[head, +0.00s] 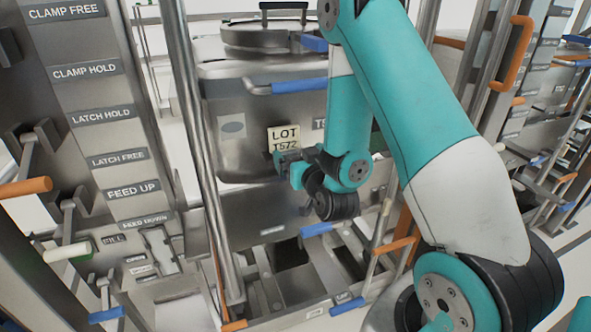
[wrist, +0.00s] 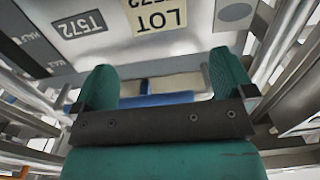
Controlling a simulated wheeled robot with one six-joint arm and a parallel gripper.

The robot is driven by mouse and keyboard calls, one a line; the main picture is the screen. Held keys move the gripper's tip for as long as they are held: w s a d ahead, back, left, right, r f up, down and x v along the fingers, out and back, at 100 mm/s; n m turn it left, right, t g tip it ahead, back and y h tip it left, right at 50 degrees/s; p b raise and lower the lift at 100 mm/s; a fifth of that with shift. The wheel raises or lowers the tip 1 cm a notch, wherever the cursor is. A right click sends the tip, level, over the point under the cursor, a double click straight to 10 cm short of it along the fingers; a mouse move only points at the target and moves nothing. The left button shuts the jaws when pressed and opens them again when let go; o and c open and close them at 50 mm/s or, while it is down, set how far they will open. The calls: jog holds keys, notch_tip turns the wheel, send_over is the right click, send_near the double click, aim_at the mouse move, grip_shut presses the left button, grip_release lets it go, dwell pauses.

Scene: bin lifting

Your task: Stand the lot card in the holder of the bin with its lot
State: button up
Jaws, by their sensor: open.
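The lot card (head: 284,137), cream with dark print reading LOT T572, stands upright against the front of the steel bin (head: 250,105). The bin's own label (head: 319,123) is partly hidden by my arm in the head view; in the wrist view the label (wrist: 82,23) reads T572. The card (wrist: 160,16) also shows at the top of the wrist view, cut by the edge. My gripper (head: 287,161) is just below the card's lower edge. In the wrist view my gripper (wrist: 160,82) has its fingers wide apart with nothing between them. The card's holder cannot be made out.
A steel post (head: 197,150) stands left of the bin. A panel with several labelled levers (head: 110,115) is at the left. Blue handles (head: 300,86) stick out from the bin's upper front. Rails and orange handles crowd the right and the space below.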

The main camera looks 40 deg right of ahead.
jog(key=s+a+r+n+g+y, duration=0.25)
jog(key=a+g+y, duration=0.2)
jog(key=a, duration=0.45)
jog(key=s+a+r+n+g+y, duration=0.25)
jog(key=a+y, duration=0.25)
jog(key=a, duration=0.5)
jog(key=s+a+r+n+g, duration=0.2)
jog(key=s+g, duration=0.3)
jog(key=s, duration=0.5)
jog(key=s+a+r+n+g, duration=0.2)
jog(key=s+g, duration=0.3)
jog(key=s, duration=0.5)
jog(key=shift+r+n+h, duration=0.35)
jog(key=shift+r+n, duration=0.25)
jog(key=shift+r, duration=0.1)
jog(key=shift+w, duration=0.1)
